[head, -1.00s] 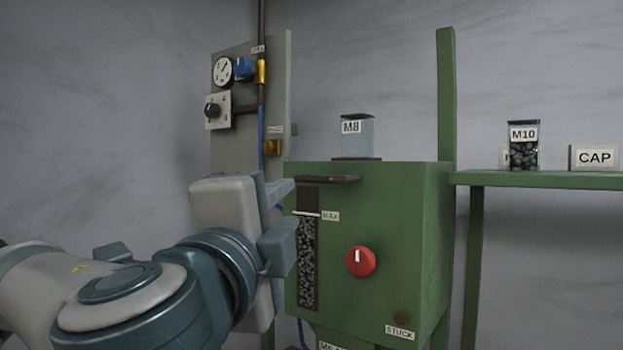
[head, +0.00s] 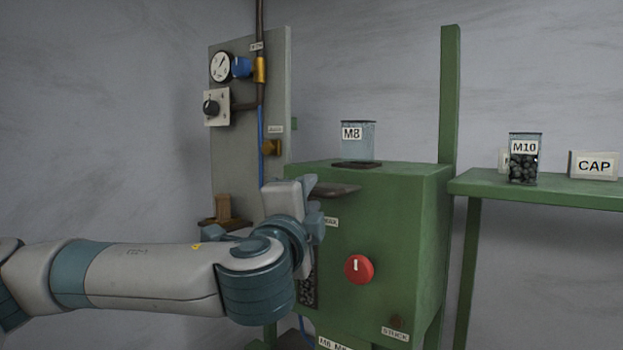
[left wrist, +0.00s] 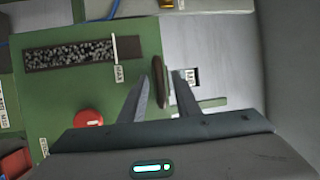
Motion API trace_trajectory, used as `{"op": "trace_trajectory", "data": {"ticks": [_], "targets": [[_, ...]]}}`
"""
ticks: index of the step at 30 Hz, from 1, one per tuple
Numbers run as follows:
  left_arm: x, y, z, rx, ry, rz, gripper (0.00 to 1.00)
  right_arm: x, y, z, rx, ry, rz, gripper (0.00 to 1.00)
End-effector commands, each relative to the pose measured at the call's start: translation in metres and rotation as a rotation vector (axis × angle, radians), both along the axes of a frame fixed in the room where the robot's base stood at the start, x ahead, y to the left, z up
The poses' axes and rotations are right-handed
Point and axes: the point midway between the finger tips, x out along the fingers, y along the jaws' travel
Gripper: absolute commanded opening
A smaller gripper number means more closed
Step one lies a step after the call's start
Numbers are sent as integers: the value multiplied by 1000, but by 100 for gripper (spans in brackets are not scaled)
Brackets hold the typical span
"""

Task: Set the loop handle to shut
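The dark bar (head: 336,190) sticking out near the top front edge of the green machine (head: 400,215) is the likeliest loop handle; I cannot make out a loop opening. In the left wrist view this dark bar (left wrist: 157,82) appears edge-on between the two finger lines. My left gripper (head: 314,204) is at the machine's upper left front, beside the bar. In the left wrist view the gripper (left wrist: 160,76) has its fingers apart, with gaps on both sides of the bar. Whether the bar lies within finger depth is unclear. My right gripper is not in view.
A red knob (head: 359,269) sits on the machine's front, and an M8 bin (head: 358,140) stands on top. A grey panel with a gauge (head: 221,67) stands behind left. A green shelf (head: 550,188) at right holds an M10 jar (head: 523,160) and a CAP sign (head: 594,165).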

Motion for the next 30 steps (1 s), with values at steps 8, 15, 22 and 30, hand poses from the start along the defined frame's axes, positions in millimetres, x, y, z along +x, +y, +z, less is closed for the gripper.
{"op": "trace_trajectory", "data": {"ticks": [8, 15, 22, 30], "targets": [[16, -4, 3, 1, 1, -1, 30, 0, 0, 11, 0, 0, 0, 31], [17, -4, 2, 0, 0, -1, 30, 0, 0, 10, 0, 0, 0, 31], [17, -4, 2, 0, 0, -1, 0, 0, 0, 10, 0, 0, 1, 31], [17, -11, 0, -1, -1, -2, 0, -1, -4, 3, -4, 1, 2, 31]]}}
